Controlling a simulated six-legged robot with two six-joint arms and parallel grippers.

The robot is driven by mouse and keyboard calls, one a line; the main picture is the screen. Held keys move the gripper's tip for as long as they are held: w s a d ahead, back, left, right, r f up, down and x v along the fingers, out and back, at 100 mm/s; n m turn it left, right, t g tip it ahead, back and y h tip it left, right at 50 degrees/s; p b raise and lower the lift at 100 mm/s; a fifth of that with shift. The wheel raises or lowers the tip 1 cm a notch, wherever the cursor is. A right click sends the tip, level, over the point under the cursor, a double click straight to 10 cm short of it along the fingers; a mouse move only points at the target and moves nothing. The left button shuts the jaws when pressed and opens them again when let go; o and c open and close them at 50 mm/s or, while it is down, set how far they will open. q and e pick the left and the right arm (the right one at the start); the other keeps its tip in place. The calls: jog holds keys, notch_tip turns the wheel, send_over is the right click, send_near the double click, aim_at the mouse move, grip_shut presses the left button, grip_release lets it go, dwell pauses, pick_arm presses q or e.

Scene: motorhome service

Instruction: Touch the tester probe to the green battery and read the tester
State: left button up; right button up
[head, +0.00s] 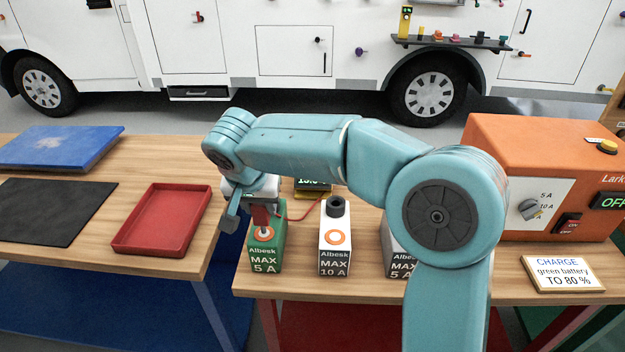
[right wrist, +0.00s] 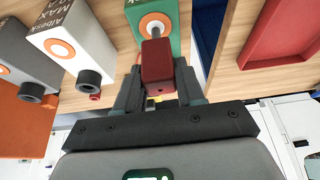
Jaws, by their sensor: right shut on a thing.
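The green battery (head: 268,259), marked Albesk MAX 5 A, stands on the right wooden table. My right gripper (head: 255,208) is shut on the red tester probe (head: 262,217), just above the battery. In the right wrist view the probe (right wrist: 157,62) lies between the fingers, and its grey tip reaches the orange-ringed spot on the green battery (right wrist: 172,44). Whether it touches or stops just short I cannot tell. The tester (head: 313,190) stands behind, with a red lead running to the probe. Its green figures are partly hidden by my arm. My left gripper is out of view.
A white battery (head: 335,257) and a grey battery (head: 397,262) stand to the right, the grey one partly behind my arm. An orange charger (head: 540,150) and a card (head: 563,274) reading "CHARGE green battery TO 80 %" are further right. A red tray (head: 160,220) is left.

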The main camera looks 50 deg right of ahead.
dwell(0.4)
notch_tip(320, 180, up, 8)
jog(key=p, duration=0.6)
jog(key=shift+r, duration=0.1)
